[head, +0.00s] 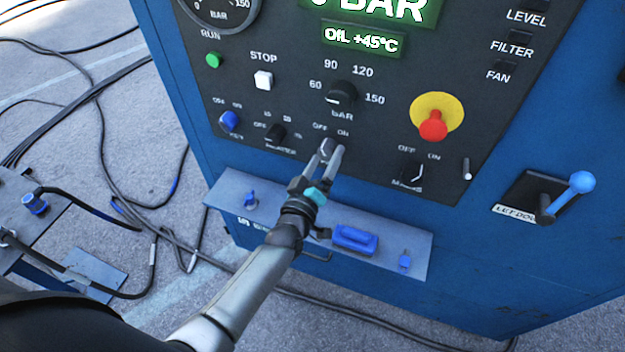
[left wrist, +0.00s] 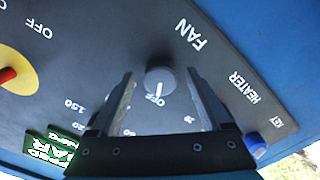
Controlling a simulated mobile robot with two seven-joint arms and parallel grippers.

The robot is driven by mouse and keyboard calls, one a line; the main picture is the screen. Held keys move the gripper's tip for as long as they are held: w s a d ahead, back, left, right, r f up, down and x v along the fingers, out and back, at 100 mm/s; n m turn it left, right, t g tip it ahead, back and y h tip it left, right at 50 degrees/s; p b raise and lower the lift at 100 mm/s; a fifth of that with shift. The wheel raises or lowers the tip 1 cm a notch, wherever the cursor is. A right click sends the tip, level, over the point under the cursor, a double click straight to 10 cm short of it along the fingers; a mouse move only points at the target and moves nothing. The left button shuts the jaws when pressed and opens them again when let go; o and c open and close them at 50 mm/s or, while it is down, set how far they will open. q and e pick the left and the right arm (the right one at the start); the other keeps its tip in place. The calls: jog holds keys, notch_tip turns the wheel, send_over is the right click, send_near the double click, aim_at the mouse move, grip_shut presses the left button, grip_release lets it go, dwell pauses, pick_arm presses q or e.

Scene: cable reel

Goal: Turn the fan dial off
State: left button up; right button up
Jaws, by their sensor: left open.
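The fan dial (left wrist: 158,82) is a round grey knob with a white pointer mark, below the word FAN in the left wrist view. The pointer faces down in that view, towards the printed OFF lettering; I cannot tell its exact setting. My left gripper (left wrist: 162,95) is open, with one finger on each side of the dial and gaps visible between them. In the head view, my left gripper (head: 332,150) is at the panel just below the OFF and ON labels, and its fingers largely hide the dial. My right gripper is not in view.
The black panel also carries a pressure dial (head: 341,95), a heater dial (head: 275,134), a blue key switch (head: 229,121) and a red emergency button (head: 433,125). A blue ledge (head: 300,222) juts out below. A blue-knobbed lever (head: 570,192) stands at right.

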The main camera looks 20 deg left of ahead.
pick_arm(q)
jog(key=s, duration=1.4)
jog(key=shift+s+a, duration=0.25)
jog(key=shift+s, duration=0.15)
jog(key=s+f+m+g+h+b, duration=0.1)
jog(key=s+f+m+g+b, duration=0.3)
jog(key=f, duration=1.2)
jog(key=s+f+m+g+b, duration=0.2)
jog(key=s+f+g, duration=0.35)
jog(key=f, duration=0.95)
jog(key=s+a+f+m+g+b, duration=0.2)
jog(key=s+f+g, duration=0.1)
jog(key=s+f, duration=0.5)
jog(key=s+a+f+m+g+y+b, duration=0.1)
jog(key=s+a+f+m+g+b, duration=0.1)
jog(key=s+f, duration=0.7)
jog(key=s+g+b, duration=0.1)
jog(key=s+g, duration=0.1)
jog(key=s, duration=0.2)
jog(key=shift+s+f+m+y, duration=0.25)
jog(key=shift+s+m+y, duration=0.05)
jog(key=shift+m, duration=0.1)
jog(key=shift+g, duration=0.25)
